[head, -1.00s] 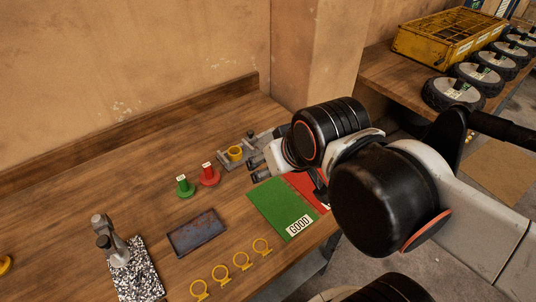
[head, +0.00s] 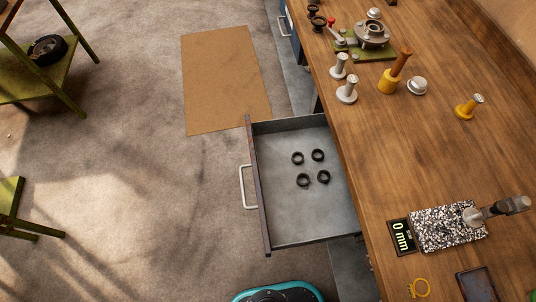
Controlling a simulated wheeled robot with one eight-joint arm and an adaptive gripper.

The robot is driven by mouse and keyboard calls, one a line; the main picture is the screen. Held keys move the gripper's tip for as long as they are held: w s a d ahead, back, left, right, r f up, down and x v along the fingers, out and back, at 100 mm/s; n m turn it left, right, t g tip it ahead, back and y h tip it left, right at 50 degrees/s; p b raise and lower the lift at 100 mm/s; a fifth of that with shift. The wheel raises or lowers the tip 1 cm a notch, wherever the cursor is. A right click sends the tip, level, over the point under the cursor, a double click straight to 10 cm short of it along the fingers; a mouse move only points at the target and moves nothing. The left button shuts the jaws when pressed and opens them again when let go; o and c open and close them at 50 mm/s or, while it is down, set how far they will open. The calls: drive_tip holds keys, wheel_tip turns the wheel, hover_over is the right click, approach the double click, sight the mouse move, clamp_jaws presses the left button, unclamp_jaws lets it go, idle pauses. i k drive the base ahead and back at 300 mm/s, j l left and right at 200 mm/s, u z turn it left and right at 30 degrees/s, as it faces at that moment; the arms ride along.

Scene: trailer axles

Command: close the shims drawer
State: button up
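An open drawer (head: 325,222) sticks out to the left from under the wooden workbench in the head view. It is grey metal, with a pale bar handle (head: 245,187) on its outer left face. Several small black rings (head: 303,180), which look like shims, lie on its floor. I cannot read any label on the drawer. My gripper is outside the current view, so its distance from the handle does not show.
The workbench (head: 390,150) holds silver and yellow knobbed parts, a green-based fixture (head: 365,45) and a speckled plate beside a "0 mm" display (head: 401,236). Clear floor lies left of the drawer, with a brown mat (head: 225,80). Green-legged stands (head: 60,85) are at far left.

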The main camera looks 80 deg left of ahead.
sight(291, 214)
drive_tip(key=u, duration=3)
drive_tip(key=i+j, duration=0.1)
drive_tip(key=j+z, duration=0.05)
drive_tip(key=j, duration=0.05)
